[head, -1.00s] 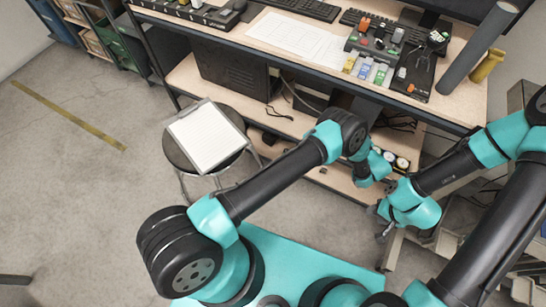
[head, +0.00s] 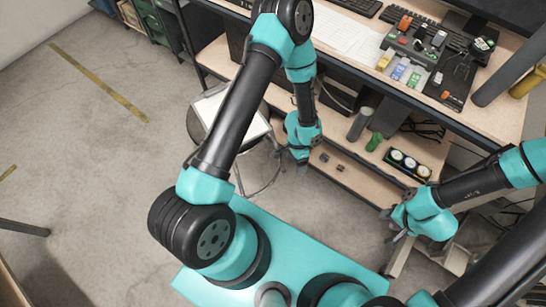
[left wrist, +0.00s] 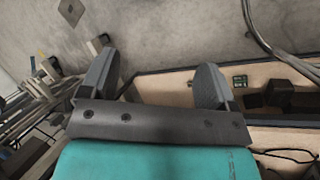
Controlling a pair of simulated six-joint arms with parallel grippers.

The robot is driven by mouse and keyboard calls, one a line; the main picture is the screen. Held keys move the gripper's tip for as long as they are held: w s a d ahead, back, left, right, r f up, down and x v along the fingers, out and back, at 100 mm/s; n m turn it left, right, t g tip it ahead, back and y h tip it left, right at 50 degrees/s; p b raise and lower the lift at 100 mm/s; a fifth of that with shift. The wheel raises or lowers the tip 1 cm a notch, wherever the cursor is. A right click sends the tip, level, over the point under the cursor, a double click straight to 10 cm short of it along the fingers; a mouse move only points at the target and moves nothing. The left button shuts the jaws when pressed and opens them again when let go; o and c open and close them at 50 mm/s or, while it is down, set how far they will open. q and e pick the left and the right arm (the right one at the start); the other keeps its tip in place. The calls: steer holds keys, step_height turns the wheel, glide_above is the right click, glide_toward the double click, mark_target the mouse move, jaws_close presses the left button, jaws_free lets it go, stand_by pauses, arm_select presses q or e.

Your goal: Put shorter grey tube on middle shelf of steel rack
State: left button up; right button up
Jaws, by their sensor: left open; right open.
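A short grey tube (head: 360,124) stands on the workbench's lower shelf, beside a short green tube (head: 374,142). A longer grey tube (head: 508,68) leans at the right end of the bench top. My left gripper (head: 301,162) is open and empty in front of the lower shelf, left of the short grey tube and apart from it. Its open fingers also show in the left wrist view (left wrist: 155,85). My right gripper (head: 391,230) is open and empty at the lower right. Pale metal parts (head: 455,260) behind my right arm may be the steel rack; its shelves cannot be made out.
A yellow tube (head: 526,82) is by the longer grey tube. A case of round items (head: 408,164) and small dark blocks (head: 331,162) lie on the lower shelf. A stool with a clipboard (head: 215,105) is partly behind my left arm.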

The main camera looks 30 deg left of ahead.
arm_select(q)
steer(key=s+a+r+n+t+h, duration=0.1)
steer(key=s+a+r+n+t, duration=0.4)
steer(key=a+r+n, duration=0.2)
steer(key=n, duration=0.2)
steer(key=shift+s+a+n, duration=0.15)
steer(key=shift+s+n, duration=0.15)
steer(key=shift+s, duration=0.05)
